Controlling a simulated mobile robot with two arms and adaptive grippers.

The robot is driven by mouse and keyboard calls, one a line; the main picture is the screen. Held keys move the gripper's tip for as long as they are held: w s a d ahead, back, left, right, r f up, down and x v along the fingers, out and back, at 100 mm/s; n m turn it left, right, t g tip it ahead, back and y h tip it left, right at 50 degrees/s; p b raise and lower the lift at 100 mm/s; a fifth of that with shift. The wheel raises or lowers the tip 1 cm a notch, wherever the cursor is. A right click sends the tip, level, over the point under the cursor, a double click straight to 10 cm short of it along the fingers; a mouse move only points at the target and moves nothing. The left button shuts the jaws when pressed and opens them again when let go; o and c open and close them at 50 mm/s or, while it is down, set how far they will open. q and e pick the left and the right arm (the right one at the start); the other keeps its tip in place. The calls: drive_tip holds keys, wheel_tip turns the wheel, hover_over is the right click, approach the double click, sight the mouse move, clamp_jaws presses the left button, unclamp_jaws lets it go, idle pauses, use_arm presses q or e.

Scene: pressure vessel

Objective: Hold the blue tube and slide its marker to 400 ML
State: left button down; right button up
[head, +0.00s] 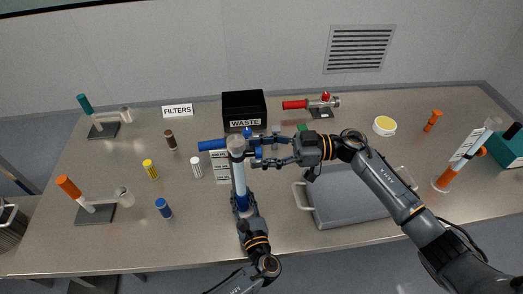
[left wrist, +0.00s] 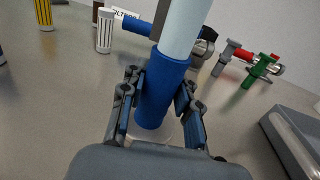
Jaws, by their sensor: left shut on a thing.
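The blue tube (head: 240,182) stands nearly upright in the middle of the head view, with a pale clear upper part and a blue lower part. A white scale card (head: 221,168) shows beside its left side. My left gripper (head: 243,205) is shut around the blue lower part; the left wrist view shows its fingers on both sides of the blue tube (left wrist: 163,95). My right gripper (head: 256,151) is beside the tube's upper end, to its right, with its fingers spread apart. I cannot make out the marker or its reading.
A blue valve handle (head: 212,145) lies behind the tube's top. The black waste box (head: 244,105) stands behind. A grey tray (head: 345,200) is to the right, under my right arm. A white-striped cylinder (head: 196,167) and blue cylinder (head: 163,208) stand left.

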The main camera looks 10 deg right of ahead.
use_arm(q)
drive_tip(key=shift+f, duration=0.1)
use_arm(e)
drive_tip(key=d, duration=1.2)
drive_tip(key=shift+s, duration=0.25)
use_arm(q)
drive_tip(key=c, duration=0.9)
unclamp_jaws()
drive_tip(key=s, duration=0.4)
drive_tip(key=s+d, duration=0.1)
drive_tip(key=s, duration=0.3)
drive_tip(key=s+d, duration=0.1)
drive_tip(key=s, duration=0.2)
drive_tip(key=shift+s+d, duration=0.15)
drive_tip(key=shift+s, duration=0.25)
